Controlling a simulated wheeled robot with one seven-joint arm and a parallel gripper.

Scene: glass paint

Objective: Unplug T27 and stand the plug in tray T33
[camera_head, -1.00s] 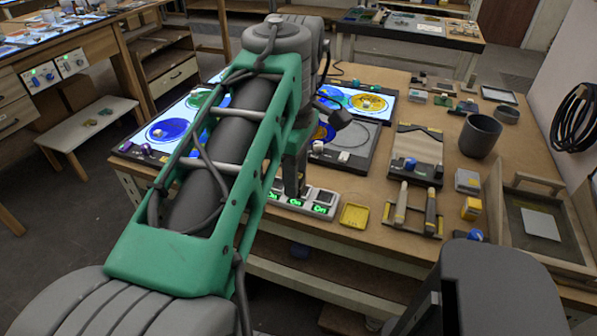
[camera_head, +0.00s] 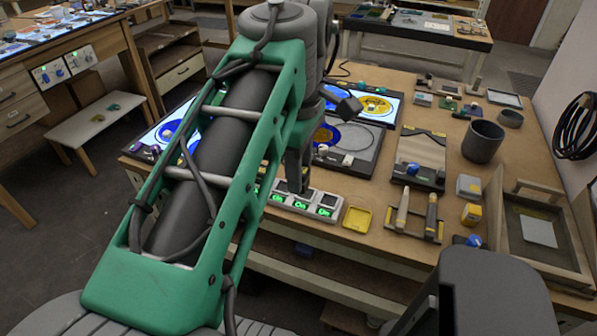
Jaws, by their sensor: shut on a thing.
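The power strip (camera_head: 324,208) lies along the front edge of the wooden table and shows several green "On" displays. My gripper (camera_head: 294,187) points down over the strip's back side, beside the lit displays. It is shut on a dark thing, most likely the plug, which the fingers and arm largely hide. I cannot tell whether the plug is clear of its socket. A small yellow tray (camera_head: 357,219) lies just right of the strip and looks empty. No T27 or T33 label is readable.
Behind the strip are a dark panel (camera_head: 368,160) and lit screens (camera_head: 378,107). A dark cup (camera_head: 482,141) and a wooden frame (camera_head: 545,245) stand at the right.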

